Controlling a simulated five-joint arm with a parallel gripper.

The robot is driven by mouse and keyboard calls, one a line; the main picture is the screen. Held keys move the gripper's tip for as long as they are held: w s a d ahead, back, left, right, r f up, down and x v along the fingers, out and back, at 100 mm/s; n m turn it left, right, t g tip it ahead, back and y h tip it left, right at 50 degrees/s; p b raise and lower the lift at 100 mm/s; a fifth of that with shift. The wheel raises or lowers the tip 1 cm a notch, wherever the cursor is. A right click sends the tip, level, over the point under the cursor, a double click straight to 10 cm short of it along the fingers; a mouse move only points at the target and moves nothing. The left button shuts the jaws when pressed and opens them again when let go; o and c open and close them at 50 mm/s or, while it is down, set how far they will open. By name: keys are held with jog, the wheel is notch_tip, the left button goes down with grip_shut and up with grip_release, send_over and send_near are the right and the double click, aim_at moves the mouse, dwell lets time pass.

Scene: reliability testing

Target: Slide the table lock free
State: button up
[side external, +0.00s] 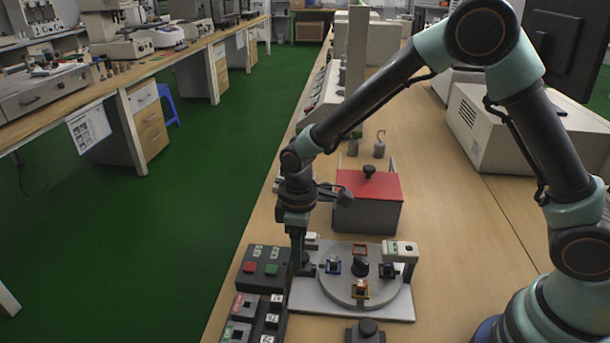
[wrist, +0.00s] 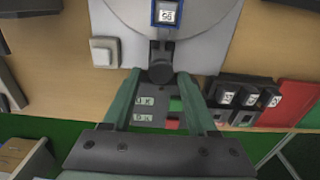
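The round turntable (side external: 345,290) sits on a light grey base plate (side external: 392,311); part of it shows at the top of the wrist view (wrist: 200,15). A dark round knob on a short slide, which looks like the table lock (wrist: 160,66), is at the plate's near edge in the wrist view. It appears beside my gripper in the side view (side external: 307,265). My gripper (wrist: 159,76) is open, with one green finger on each side of the knob and a visible gap to each. In the side view my gripper (side external: 297,264) points down, low by the plate's left edge.
A button box (side external: 252,281) and a dark panel (side external: 250,307) with labelled blocks stand left of the plate. A red-lidded box (side external: 368,187) stands behind it, and a white sensor post (side external: 402,250) at its right. Blue- and yellow-framed holders sit on the turntable.

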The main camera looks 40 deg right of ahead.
jog(key=shift+s, duration=0.1)
jog(key=shift+d+r, duration=0.1)
jog(key=shift+r, duration=2.35)
jog(key=shift+r, duration=0.1)
jog(key=s+d+r+m+t, duration=0.2)
jog(key=s+d+r+m, duration=0.2)
jog(key=d+r, duration=0.3)
jog(key=s+d+r+m+t, duration=0.3)
jog(key=s+d+r+m, duration=0.2)
jog(key=s+d+r, duration=0.2)
jog(key=shift+s+d+r+t, duration=0.3)
jog(key=shift+r, duration=0.7)
jog(key=shift+c, duration=0.3)
